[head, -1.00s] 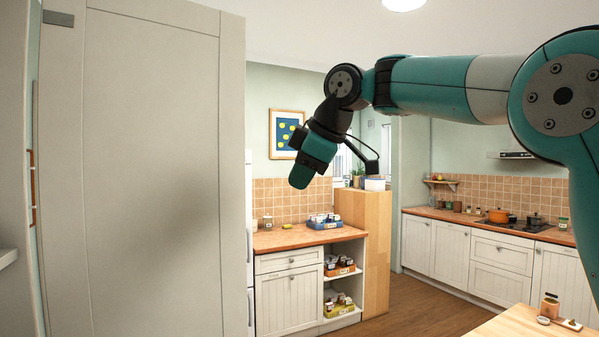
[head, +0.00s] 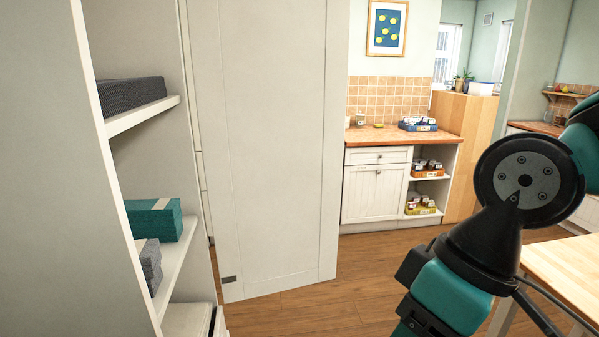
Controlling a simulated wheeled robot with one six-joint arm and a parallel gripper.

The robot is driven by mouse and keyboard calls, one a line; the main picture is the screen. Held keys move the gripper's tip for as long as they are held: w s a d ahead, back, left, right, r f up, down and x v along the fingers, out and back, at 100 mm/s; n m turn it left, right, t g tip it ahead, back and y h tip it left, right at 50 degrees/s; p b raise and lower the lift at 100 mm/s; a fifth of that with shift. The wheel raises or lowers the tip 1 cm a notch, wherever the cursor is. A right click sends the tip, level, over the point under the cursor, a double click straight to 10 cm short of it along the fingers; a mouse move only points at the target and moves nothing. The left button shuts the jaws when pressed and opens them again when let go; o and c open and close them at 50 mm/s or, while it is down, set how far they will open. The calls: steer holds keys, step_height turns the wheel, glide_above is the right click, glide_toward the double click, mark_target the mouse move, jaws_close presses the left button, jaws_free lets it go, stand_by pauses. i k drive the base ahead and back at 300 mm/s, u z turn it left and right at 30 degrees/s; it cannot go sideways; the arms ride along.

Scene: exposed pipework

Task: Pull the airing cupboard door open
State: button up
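The airing cupboard door (head: 275,140) is a tall off-white panel in the middle left of the head view. It stands swung out from the cupboard (head: 88,150), whose inside shows to its left. The door's lower edge shows above the wood floor, with a small grey plate at its lower left corner. No handle shows on the face I see. My arm comes in from the right, and its black and teal wrist bends down at the lower right, apart from the door. My gripper's fingers are below the picture, so its state is hidden.
Cupboard shelves (head: 172,262) hold a dark textured stack (head: 130,95), teal folded cloths (head: 153,219) and grey ones (head: 146,265). A counter unit (head: 372,190) stands behind the door. A wooden table (head: 570,268) is at the right. Floor (head: 350,285) between door and arm is clear.

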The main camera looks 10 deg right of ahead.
mark_target(271, 77)
steer(key=u, duration=0.45)
steer(key=k, duration=1.05)
steer(key=z, duration=0.25)
steer(key=i, duration=0.6)
steer(key=z, duration=1.1)
steer(key=i, duration=1.4)
steer(key=u, duration=0.55)
